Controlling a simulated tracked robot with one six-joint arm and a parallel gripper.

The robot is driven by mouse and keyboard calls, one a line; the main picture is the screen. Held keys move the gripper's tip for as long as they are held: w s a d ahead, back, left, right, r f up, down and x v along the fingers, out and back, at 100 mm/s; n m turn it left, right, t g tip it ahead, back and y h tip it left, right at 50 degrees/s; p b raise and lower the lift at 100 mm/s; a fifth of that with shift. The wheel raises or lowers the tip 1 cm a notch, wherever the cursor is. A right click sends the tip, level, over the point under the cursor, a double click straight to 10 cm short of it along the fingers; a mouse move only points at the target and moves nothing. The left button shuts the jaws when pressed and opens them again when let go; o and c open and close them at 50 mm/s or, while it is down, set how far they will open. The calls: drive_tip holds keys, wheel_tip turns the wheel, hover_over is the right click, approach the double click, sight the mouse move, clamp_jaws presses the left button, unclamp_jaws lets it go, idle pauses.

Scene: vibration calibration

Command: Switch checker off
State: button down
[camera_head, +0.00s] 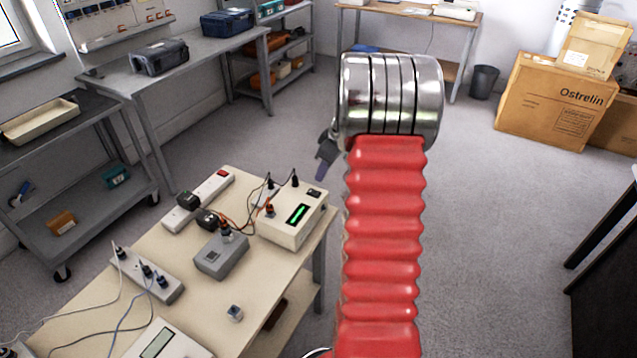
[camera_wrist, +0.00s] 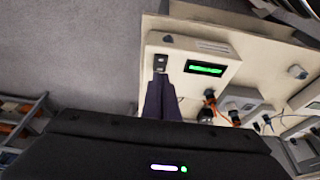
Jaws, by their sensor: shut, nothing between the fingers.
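The checker is a cream box (camera_head: 282,229) with a lit green display (camera_head: 298,214), on the table's far right corner. In the wrist view the checker (camera_wrist: 218,76) sits upper centre, its green display (camera_wrist: 205,69) lit. A small black rocker switch (camera_head: 314,193) is on its top; it also shows in the wrist view (camera_wrist: 160,61). My gripper (camera_head: 320,178) is shut and empty, just above the switch end of the checker. In the wrist view its purple fingertips (camera_wrist: 161,77) are right at the switch's near edge. I cannot tell whether they touch it.
On the table (camera_head: 195,262) stand a grey box (camera_head: 222,256), a power strip (camera_head: 199,200) with black plugs and a red switch, and another socket strip (camera_head: 146,274). Orange and black cables run beside the checker. Floor right of the table is clear.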

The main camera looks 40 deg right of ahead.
drive_tip(key=v, duration=0.7)
drive_tip(key=shift+r, duration=0.35)
drive_tip(key=shift+s, duration=0.1)
drive_tip(key=s+a+r+m, duration=0.1)
drive_tip(key=a+r, duration=0.2)
drive_tip(key=a, duration=0.5)
drive_tip(key=s+a+r+h, duration=0.1)
drive_tip(key=s+a+r, duration=0.1)
drive_tip(key=a+r, duration=0.35)
drive_tip(key=s+a+r+m, duration=0.1)
drive_tip(key=a+r, duration=0.1)
drive_tip(key=a, duration=0.7)
drive_tip(key=s+a+f+m+t, duration=0.1)
drive_tip(key=s+a+m+t, duration=0.1)
drive_tip(key=s+a, duration=1.3)
drive_tip(key=shift+s+a, duration=0.2)
drive_tip(key=shift+a, duration=0.1)
